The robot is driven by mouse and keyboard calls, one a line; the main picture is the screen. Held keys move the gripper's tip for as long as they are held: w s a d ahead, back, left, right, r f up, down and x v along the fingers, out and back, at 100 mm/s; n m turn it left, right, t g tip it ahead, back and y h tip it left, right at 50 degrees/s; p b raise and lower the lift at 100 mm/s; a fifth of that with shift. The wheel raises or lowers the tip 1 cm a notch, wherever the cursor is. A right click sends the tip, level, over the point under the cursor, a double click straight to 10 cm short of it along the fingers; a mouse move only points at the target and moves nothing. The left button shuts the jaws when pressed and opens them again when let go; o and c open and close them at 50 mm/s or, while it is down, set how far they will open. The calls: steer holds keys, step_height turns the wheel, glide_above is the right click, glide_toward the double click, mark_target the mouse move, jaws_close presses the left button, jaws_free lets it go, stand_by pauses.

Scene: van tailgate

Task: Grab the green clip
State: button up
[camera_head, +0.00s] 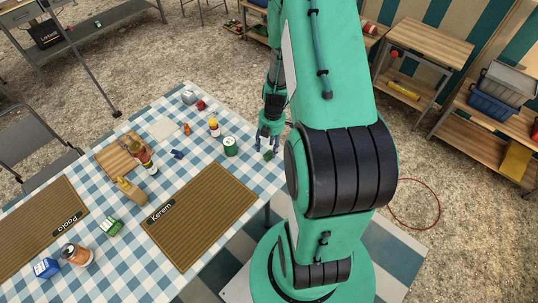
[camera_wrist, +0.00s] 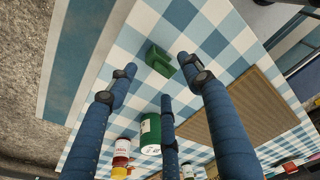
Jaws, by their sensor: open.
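A small green clip (camera_wrist: 158,60) lies on the blue-and-white checked cloth near the table's edge. In the head view the clip (camera_head: 268,154) shows just below the fingertips of my gripper (camera_head: 268,141). In the wrist view my gripper (camera_wrist: 159,76) has its blue fingers spread, with nothing held between them. The clip appears beyond the fingertips, between the left and right ones. I cannot tell the exact gap between the fingers and the clip.
A brown placemat marked Kerem (camera_head: 203,213) lies nearer. Bottles, a wooden board (camera_head: 115,157) and another green item (camera_head: 111,225) stand farther left. The cloth around the clip is mostly clear.

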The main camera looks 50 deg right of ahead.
mark_target(267, 152)
steer(key=shift+w+a+f+b, duration=0.15)
steer(key=shift+f+b, duration=0.3)
steer(key=shift+f, duration=1.6)
steer(key=c, duration=1)
